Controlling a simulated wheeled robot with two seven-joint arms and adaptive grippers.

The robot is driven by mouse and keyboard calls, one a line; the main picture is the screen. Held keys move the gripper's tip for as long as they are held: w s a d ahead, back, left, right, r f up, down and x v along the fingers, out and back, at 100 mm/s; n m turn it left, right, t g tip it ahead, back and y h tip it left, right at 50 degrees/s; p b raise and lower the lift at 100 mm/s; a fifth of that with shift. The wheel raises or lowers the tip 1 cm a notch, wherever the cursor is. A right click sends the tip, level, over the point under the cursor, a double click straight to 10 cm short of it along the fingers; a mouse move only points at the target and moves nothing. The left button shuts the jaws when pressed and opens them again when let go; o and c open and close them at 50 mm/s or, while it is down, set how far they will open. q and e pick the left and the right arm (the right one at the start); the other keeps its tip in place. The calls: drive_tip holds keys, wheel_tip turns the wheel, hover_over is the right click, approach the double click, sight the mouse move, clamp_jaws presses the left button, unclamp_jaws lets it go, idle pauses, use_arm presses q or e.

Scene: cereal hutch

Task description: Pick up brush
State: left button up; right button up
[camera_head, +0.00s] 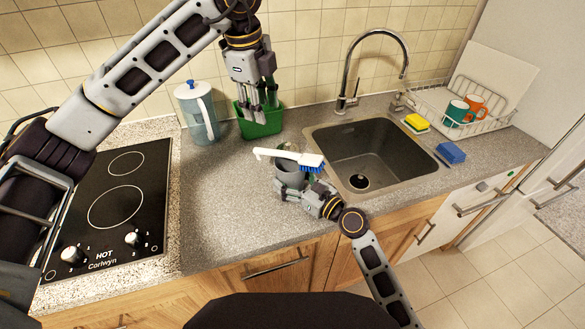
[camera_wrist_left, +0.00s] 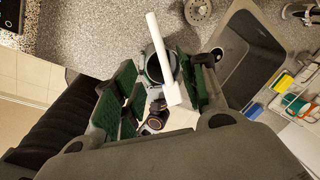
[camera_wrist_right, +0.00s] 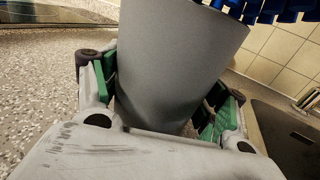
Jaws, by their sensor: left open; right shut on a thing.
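The brush (camera_head: 305,159) has a white handle and blue bristles. In the head view it lies across the top of a grey cup (camera_head: 288,179), with its handle pointing left. My right gripper (camera_head: 280,189) is shut around the grey cup (camera_wrist_right: 170,65), and the bristles (camera_wrist_right: 275,8) show above its rim in the right wrist view. My left gripper (camera_head: 262,108) is open and empty, pointing down, above and behind the brush. In the left wrist view the white handle (camera_wrist_left: 158,50) extends beyond and between its open fingers (camera_wrist_left: 160,95).
A green container (camera_head: 258,128) and a clear pitcher (camera_head: 199,115) stand at the back. The sink (camera_head: 372,150) is to the right, with a yellow sponge (camera_head: 416,123), a blue block (camera_head: 451,152) and a dish rack (camera_head: 500,117). The stove (camera_head: 120,195) is left; the counter (camera_head: 215,205) between is clear.

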sight(265, 151)
use_arm(q)
drive_tip(key=w+a+f+g+h, duration=0.2)
drive_tip(key=w+a+f+h, duration=0.1)
drive_tip(key=a+f+h, duration=0.1)
wheel_tip(265, 151, down, 2)
drive_tip(key=shift+w+a+f, duration=0.1)
drive_tip(key=shift+w+a, duration=0.3)
drive_tip(key=shift+a, duration=0.25)
drive_tip(key=shift+d+f, duration=0.1)
idle(0.3)
drive_tip(key=shift+x, duration=3.2)
drive_tip(key=shift+f, duration=0.1)
drive_tip(key=shift+a+x, duration=0.2)
drive_tip(key=shift+x, duration=2.4)
